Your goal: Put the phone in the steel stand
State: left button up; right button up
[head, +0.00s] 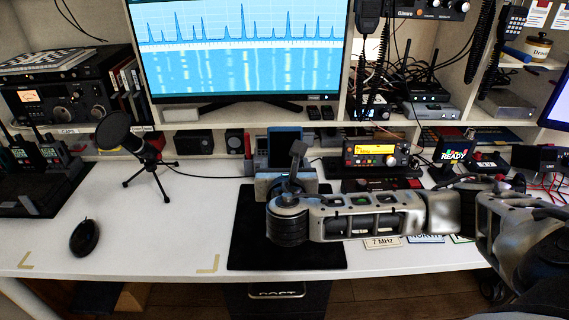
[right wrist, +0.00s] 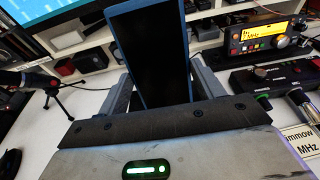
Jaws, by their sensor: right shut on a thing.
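The phone (head: 283,148) has a blue frame and a dark screen. In the head view it stands upright just beyond my right gripper (head: 286,168). In the right wrist view the phone (right wrist: 150,55) sits between the two grey fingers, and my right gripper (right wrist: 163,88) is shut on it. The gripper body hides the phone's lower end. I cannot make out the steel stand for certain; the gripper and phone may hide it. My left gripper is not in view.
A black mat (head: 250,245) lies under my right arm. A microphone on a tripod (head: 145,150) and a mouse (head: 84,237) stand to the left. A yellow-lit radio (head: 372,158) is to the right.

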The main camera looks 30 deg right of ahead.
jog(key=shift+f, duration=0.15)
pick_arm(q)
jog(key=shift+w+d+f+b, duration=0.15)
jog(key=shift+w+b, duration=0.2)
jog(key=shift+b, duration=0.9)
pick_arm(e)
jog(key=f, duration=0.3)
jog(key=s+f, duration=0.1)
jog(key=f, duration=0.1)
jog(key=shift+a+f, duration=0.1)
jog(key=shift+a, duration=0.3)
pick_arm(q)
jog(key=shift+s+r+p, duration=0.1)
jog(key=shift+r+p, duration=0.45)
jog(key=shift+p, duration=0.1)
pick_arm(e)
jog(key=shift+s, duration=0.1)
pick_arm(q)
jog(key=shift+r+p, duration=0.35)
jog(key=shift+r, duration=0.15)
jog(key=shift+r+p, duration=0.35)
jog(key=shift+p, duration=0.1)
